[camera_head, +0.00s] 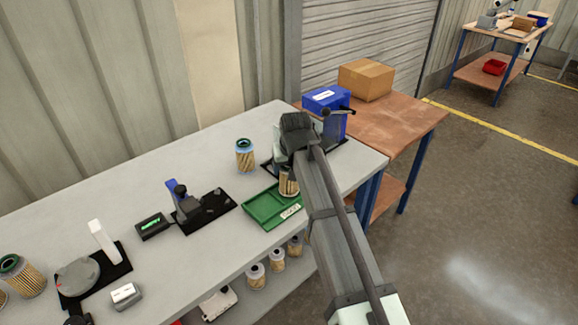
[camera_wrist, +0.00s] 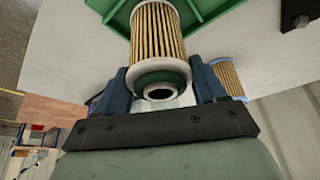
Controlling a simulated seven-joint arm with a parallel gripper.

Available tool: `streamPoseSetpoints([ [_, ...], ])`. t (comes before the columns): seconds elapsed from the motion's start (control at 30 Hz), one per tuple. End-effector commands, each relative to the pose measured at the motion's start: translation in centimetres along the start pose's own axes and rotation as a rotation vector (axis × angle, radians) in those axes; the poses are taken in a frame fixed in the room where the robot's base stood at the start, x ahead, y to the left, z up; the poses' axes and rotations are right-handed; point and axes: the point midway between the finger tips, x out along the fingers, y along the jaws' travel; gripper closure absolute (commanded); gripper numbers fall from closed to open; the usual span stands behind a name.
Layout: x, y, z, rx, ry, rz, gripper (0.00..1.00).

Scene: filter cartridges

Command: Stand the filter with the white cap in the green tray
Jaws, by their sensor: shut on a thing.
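The filter with a white cap end (camera_wrist: 160,70) has tan pleats and a green ring around a dark centre hole. My gripper (camera_wrist: 160,86) is shut on it near the cap end, one finger on each side. In the head view the filter (camera_head: 289,184) is upright below my gripper (camera_head: 296,140), at the right end of the green tray (camera_head: 258,211). My gripper and arm hide its top and part of the tray. The tray (camera_wrist: 207,9) also shows behind the filter's far end in the wrist view. I cannot tell whether the filter touches the tray floor.
A blue-capped filter (camera_head: 244,155) stands behind the tray. A blue bin (camera_head: 325,99) and a cardboard box (camera_head: 366,80) are at the back right. A black mat with a clamp-like device (camera_head: 205,205) lies left of the tray. Several filters stand on the shelf below.

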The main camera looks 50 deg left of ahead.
Motion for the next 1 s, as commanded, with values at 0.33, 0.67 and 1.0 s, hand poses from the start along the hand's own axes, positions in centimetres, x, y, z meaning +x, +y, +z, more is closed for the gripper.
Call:
streamPoseSetpoints([
  [0.33,0.03,0.0,0.0,0.0,0.0,0.0,0.68],
  [0.67,0.44,-0.01,0.19,0.0,0.0,0.0,0.68],
  [1.0,0.43,-0.01,0.17,0.0,0.001,0.0,0.26],
])
